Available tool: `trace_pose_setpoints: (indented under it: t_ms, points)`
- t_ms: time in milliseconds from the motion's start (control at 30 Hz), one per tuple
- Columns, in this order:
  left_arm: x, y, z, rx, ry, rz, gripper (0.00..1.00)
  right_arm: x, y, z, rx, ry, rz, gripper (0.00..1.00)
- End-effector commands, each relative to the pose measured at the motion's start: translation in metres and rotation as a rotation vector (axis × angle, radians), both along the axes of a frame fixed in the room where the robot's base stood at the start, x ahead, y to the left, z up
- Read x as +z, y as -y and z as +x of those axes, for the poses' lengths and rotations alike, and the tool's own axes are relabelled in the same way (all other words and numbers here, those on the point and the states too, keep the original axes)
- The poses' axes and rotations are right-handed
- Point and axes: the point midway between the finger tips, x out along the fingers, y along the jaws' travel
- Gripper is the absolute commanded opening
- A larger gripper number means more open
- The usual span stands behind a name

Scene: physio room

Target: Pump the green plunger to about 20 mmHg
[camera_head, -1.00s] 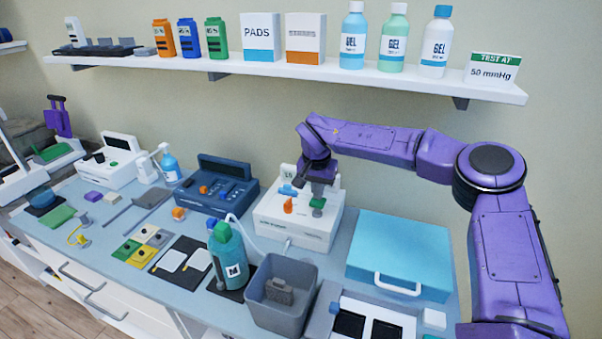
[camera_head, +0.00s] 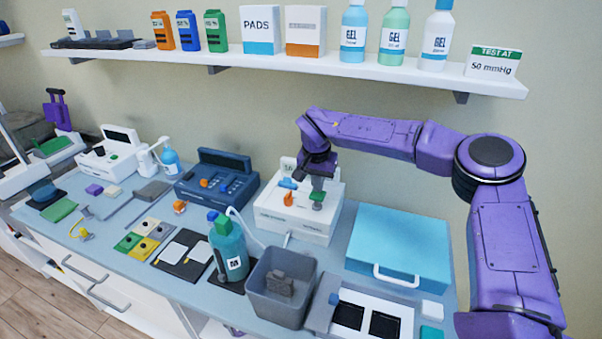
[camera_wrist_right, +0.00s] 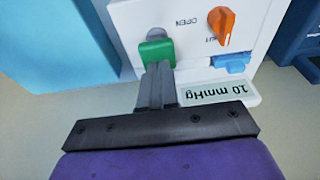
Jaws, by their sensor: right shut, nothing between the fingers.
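The white pump unit (camera_head: 290,225) stands on the bench. Its green plunger (camera_head: 317,197) has a grey stem and also shows in the right wrist view (camera_wrist_right: 156,53). My right gripper (camera_wrist_right: 158,72) is shut and empty, its fingertips right at the plunger's near edge; I cannot tell whether they touch. In the head view the gripper (camera_head: 317,182) is just above the plunger. The display (camera_wrist_right: 218,92) reads 10 mmHg, upside down in the wrist view. An orange knob (camera_wrist_right: 222,27) sits by OPEN lettering and other partly hidden lettering. My left gripper is not in view.
A light-blue case (camera_head: 400,245) stands right of the pump unit, and a dark-blue device (camera_head: 215,180) left of it. A grey bin (camera_head: 280,300) and a teal bottle (camera_head: 228,248) stand in front. A sign (camera_head: 492,62) on the shelf reads TEST AT 50 mmHg.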

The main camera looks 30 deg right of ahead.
Motion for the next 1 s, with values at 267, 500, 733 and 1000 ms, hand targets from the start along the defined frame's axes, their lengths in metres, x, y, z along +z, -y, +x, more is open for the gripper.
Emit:
trace_pose_setpoints:
  t_ms: [267,500,733,1000]
  points:
    - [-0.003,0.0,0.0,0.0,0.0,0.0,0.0,-0.008,0.0,0.0,-0.001,-0.001,0.0,0.0]
    - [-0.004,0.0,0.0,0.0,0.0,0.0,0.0,-0.014,0.0,0.0,0.0,-0.001,0.0,0.0]
    - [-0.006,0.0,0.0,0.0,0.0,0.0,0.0,-0.02,0.0,0.0,0.001,-0.002,0.001,0.0]
    - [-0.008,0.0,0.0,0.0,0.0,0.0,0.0,-0.027,0.0,-0.001,0.0,-0.003,0.001,0.0]
